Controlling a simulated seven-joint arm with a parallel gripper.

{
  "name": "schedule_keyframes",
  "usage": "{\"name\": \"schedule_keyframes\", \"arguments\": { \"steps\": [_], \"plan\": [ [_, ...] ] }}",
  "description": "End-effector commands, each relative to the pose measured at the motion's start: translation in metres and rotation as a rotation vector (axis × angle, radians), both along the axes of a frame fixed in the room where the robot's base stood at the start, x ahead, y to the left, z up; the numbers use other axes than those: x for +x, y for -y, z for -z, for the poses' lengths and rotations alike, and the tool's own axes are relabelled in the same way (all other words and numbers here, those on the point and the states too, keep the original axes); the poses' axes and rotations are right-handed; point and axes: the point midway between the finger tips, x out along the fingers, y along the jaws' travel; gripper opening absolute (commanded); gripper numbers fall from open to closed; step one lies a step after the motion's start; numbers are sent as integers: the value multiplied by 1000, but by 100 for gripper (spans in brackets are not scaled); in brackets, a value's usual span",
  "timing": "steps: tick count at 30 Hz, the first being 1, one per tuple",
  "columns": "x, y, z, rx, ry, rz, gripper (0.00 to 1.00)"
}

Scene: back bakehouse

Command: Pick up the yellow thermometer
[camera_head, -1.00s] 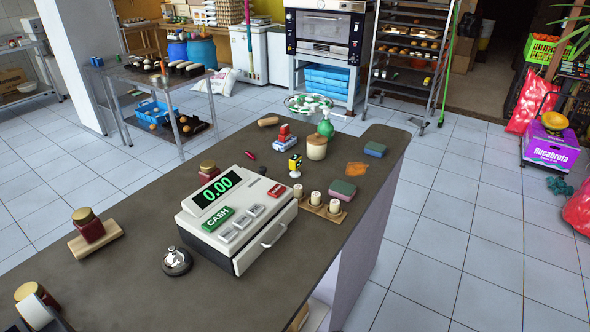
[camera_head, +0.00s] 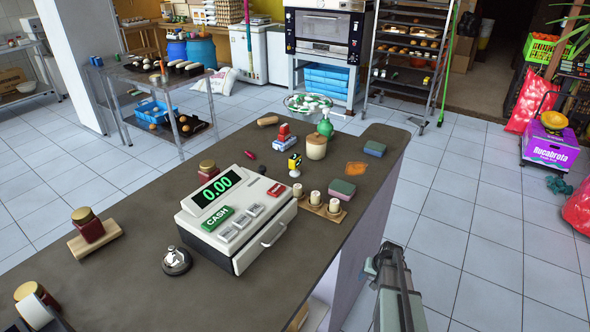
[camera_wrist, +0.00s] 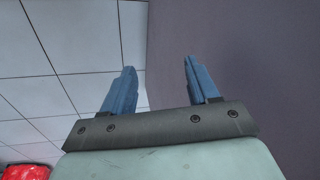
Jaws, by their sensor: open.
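The yellow thermometer (camera_head: 295,162), a small yellow and dark piece, stands on the grey-brown counter (camera_head: 140,205), behind the cash register. It is too small to make out in detail. My gripper (camera_head: 372,265) is beyond the counter's right edge, to the lower right of the thermometer and well apart from it. In the wrist view my gripper (camera_wrist: 158,64) shows two blue fingers spread apart with nothing between them. The thermometer is not in the wrist view.
The cash register (camera_head: 240,222) stands in front of the thermometer.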

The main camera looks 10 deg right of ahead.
Motion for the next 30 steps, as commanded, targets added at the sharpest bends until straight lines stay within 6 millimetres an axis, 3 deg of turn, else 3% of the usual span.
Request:
{"name": "schedule_keyframes", "arguments": {
  "steps": [3,9,17,21,25,30],
  "plan": [
    [31,43,-39,-54,84,92,60],
    [70,109,-110,-131,228,243,60],
    [103,194,-217,-219,427,430,60],
    [113,236,-282,-261,539,524,60],
    [118,264,-337,-287,629,593,60],
    [126,281,-394,-305,710,647,60]
  ]
}}
